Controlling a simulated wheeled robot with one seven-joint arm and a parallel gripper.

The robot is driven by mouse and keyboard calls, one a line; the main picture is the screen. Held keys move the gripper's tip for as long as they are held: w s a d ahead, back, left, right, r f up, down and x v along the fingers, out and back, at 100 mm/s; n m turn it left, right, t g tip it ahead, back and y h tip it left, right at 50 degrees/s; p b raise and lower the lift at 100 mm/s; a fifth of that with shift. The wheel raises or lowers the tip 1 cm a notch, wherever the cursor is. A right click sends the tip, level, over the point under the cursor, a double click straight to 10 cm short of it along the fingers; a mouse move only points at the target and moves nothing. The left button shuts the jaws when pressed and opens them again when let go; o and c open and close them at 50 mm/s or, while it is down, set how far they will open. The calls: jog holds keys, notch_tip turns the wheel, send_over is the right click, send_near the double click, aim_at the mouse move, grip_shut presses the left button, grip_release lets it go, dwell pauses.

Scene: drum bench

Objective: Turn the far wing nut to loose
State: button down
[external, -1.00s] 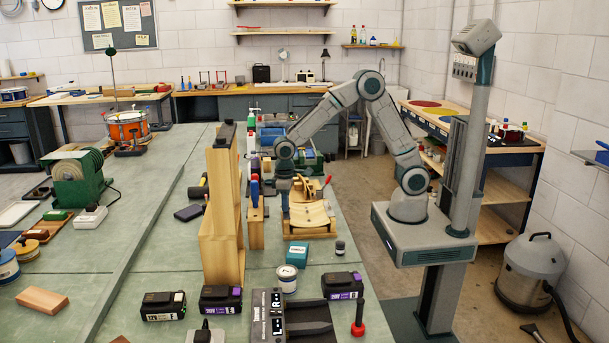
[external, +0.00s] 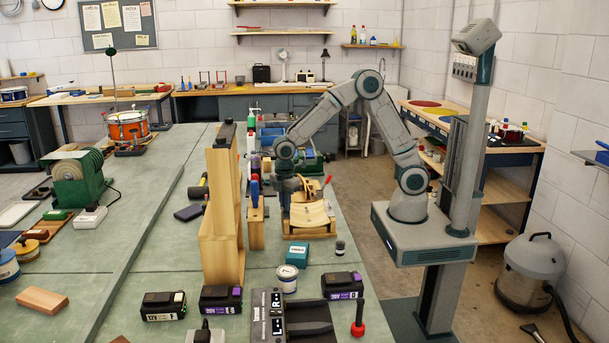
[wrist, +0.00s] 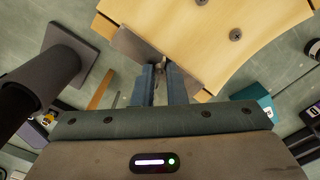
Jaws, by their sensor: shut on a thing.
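My gripper (wrist: 161,72) points down at the wooden bending jig, with its two blue-grey fingers close together at the edge of a metal plate (wrist: 130,45). It is shut on a small metal wing nut (wrist: 160,64), which is mostly hidden between the fingertips. The pale curved wooden form (wrist: 215,25) of the jig lies just beyond the fingers. In the external view my gripper (external: 287,190) is low at the left side of the jig (external: 310,214). The nut is too small to make out there, and its exact angle is unclear.
A tall wooden piece (external: 222,200) stands close left of the gripper. In the wrist view a dark post (wrist: 45,80) rises at the left. A teal box (external: 297,254), a tin (external: 287,277) and battery packs (external: 221,298) stand in front of the jig.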

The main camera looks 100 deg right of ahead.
jog(key=n+p, duration=0.1)
jog(key=n, duration=0.2)
jog(key=shift+w+r+n, duration=0.1)
jog(key=shift+r+n, duration=0.05)
jog(key=shift+n, duration=0.25)
jog(key=n+p, duration=0.1)
jog(key=n, duration=0.2)
jog(key=shift+n, duration=0.3)
jog(key=n+p, duration=0.3)
jog(key=n, duration=0.3)
jog(key=shift+r+p, duration=0.1)
jog(key=shift+p, duration=0.3)
jog(key=n+p, duration=0.4)
jog(key=n, duration=0.1)
jog(key=shift+n, duration=0.4)
jog(key=shift+w+n+p, duration=0.1)
jog(key=shift+n+p, duration=1.75)
jog(key=shift+n, duration=0.75)
jog(key=c, duration=1.5)
grip_release()
jog(key=shift+f, duration=0.2)
jog(key=shift+o, duration=0.2)
